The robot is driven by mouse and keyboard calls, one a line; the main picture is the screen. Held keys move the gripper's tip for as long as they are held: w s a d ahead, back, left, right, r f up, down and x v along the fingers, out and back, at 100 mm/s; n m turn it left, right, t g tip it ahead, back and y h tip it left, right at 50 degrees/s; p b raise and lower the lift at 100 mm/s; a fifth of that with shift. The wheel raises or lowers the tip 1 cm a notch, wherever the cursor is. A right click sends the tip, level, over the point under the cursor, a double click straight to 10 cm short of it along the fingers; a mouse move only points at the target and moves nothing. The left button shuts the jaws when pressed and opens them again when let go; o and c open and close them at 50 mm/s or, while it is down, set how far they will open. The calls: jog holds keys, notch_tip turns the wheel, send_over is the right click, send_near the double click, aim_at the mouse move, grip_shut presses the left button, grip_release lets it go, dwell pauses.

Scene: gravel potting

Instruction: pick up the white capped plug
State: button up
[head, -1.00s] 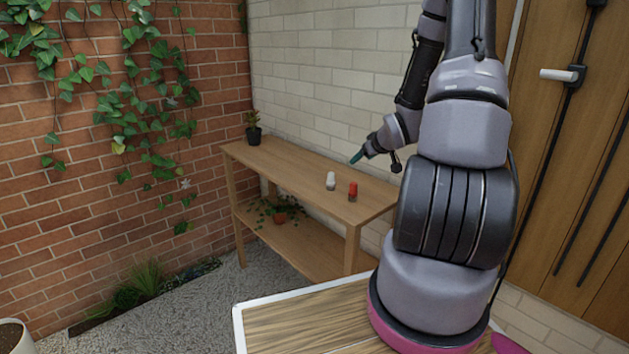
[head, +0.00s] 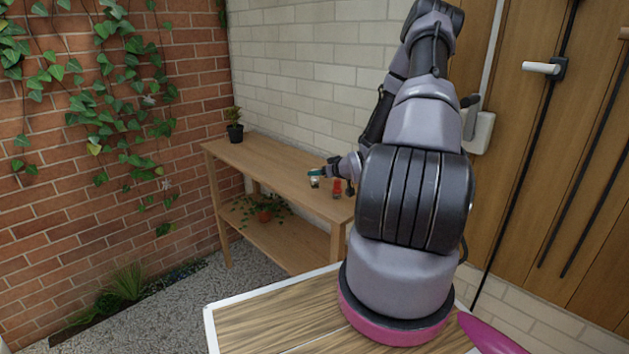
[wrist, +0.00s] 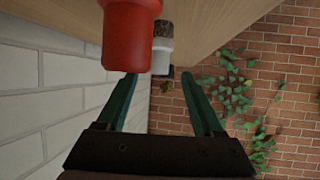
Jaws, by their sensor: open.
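The white capped plug (head: 314,183) stands on the top of the wooden bench, to the left of a red capped plug (head: 337,188). My gripper (head: 316,172) is low over the bench, its teal fingers close to the white plug and partly covering it. In the wrist view the bench shows at the top. There my open gripper (wrist: 160,77) has nothing between its fingers. The white plug (wrist: 162,52) appears ahead, in line with the gap, partly hidden by the red plug (wrist: 130,35). Whether a finger touches either plug is unclear.
The red plug is close to the left finger in the wrist view. A potted plant (head: 235,126) stands at the bench's far end, and another (head: 264,213) sits on the lower shelf. A pale block wall (head: 290,85) runs behind the bench (head: 245,158).

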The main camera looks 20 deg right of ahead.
aim_at(315, 178)
jog(key=x, duration=0.4)
jog(key=shift+w+d+f, duration=0.1)
jog(key=shift+w+f, duration=0.05)
jog(key=shift+w, duration=0.05)
grip_shut()
